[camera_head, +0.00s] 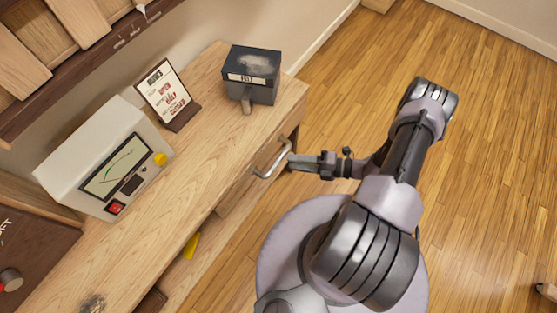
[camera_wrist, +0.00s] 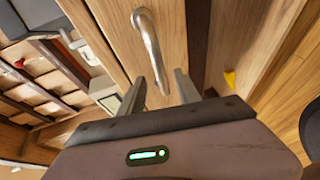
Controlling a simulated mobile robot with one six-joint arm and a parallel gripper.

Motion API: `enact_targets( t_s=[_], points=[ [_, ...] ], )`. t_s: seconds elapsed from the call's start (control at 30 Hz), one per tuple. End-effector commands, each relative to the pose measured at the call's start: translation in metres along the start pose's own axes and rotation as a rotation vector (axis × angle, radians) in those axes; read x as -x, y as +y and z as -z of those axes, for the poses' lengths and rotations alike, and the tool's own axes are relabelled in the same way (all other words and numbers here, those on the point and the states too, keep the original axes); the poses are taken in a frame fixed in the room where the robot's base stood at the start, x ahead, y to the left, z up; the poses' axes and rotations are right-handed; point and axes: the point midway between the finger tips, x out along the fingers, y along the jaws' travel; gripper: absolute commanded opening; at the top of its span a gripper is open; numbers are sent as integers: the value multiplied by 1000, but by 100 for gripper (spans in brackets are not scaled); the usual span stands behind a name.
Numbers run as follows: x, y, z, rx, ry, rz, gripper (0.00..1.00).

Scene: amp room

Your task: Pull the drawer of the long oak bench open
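The long oak bench (camera_head: 213,232) runs along the wall on the left in the head view. Its drawer (camera_head: 238,196) is in the front side near the far end, and the drawer front also shows in the wrist view (camera_wrist: 178,25). The drawer looks shut or nearly so. A curved metal handle (camera_head: 273,163) sticks out from the drawer front; it also shows in the wrist view (camera_wrist: 149,42).
On the bench stand a cream meter box (camera_head: 105,160), a small sign (camera_head: 168,95) and a dark grey box (camera_head: 251,75). A wooden rack (camera_head: 75,50) hangs above. A yellow item (camera_head: 191,245) shows below the bench top. The wooden floor at right (camera_head: 490,130) is mostly clear.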

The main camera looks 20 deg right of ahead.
Motion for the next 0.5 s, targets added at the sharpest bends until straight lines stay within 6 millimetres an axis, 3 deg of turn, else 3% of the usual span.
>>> enact_targets(
  t_s=[0.1,0.2,0.5],
  points=[
    [-30,-2,1,0,5,1,40],
    [-47,-1,0,0,3,0,40],
    [-63,0,0,1,0,1,40]
  ],
)
